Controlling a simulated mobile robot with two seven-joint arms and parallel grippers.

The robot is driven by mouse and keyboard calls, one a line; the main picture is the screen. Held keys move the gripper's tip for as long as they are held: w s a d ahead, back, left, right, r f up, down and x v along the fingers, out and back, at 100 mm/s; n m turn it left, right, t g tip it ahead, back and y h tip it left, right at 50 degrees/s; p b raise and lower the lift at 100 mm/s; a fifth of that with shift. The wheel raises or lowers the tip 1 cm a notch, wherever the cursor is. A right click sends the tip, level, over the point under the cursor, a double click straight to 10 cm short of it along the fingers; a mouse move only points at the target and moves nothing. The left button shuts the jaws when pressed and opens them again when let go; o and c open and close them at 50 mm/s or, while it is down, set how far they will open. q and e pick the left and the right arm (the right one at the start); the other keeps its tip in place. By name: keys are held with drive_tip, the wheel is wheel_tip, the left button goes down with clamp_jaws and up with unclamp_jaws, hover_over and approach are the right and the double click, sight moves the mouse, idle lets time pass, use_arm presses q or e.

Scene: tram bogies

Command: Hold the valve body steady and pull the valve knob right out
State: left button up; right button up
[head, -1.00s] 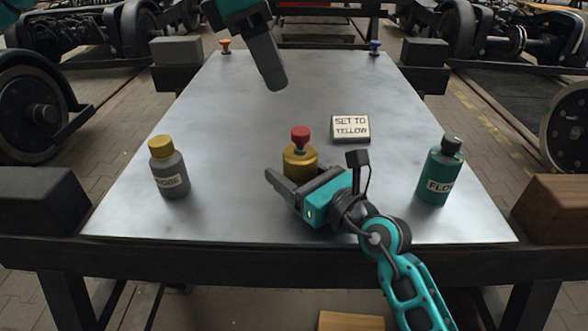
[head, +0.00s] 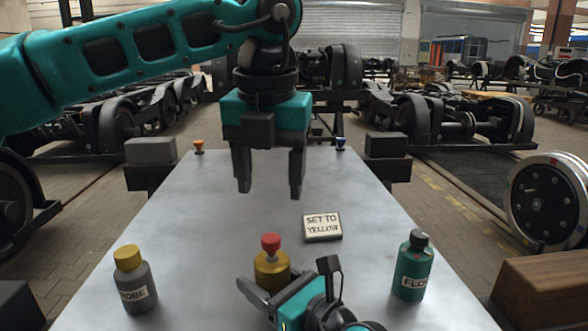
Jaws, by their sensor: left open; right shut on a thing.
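The valve body (head: 271,269) is a brass-coloured cylinder standing upright on the metal table. Its red valve knob (head: 271,243) sits on top. My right gripper (head: 262,300) is low at the table's front, shut on the valve body, and it hides the lower part of the body. My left gripper (head: 269,190) is open and empty, fingers pointing down. It hangs in the air above the table, higher in the picture than the red knob and apart from it.
A sign (head: 322,227) reading "SET TO YELLOW" lies right of the valve. A grey bottle with a yellow cap (head: 134,282) stands left, a teal bottle (head: 414,268) right. Small orange (head: 199,146) and blue (head: 340,143) knobs sit at the far corners. The metal table (head: 190,235) is otherwise clear.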

sight(272, 238)
use_arm(q)
drive_tip(key=f+n+y, duration=0.1)
drive_tip(key=f+n, duration=0.2)
drive_tip(key=w+f+n+t, duration=0.1)
drive_tip(key=f+n, duration=0.2)
drive_tip(key=n, duration=0.1)
drive_tip(key=w+f+n+y, duration=0.1)
drive_tip(key=f+n, duration=0.2)
drive_tip(key=f, duration=0.1)
drive_tip(key=shift+d+t+y, duration=0.1)
drive_tip(key=shift+t+y, duration=0.2)
drive_tip(key=shift+t, duration=0.1)
drive_tip(key=shift+c, duration=0.3)
drive_tip(key=shift+r, duration=0.1)
drive_tip(key=c, duration=1)
drive_tip(key=shift+c, duration=0.2)
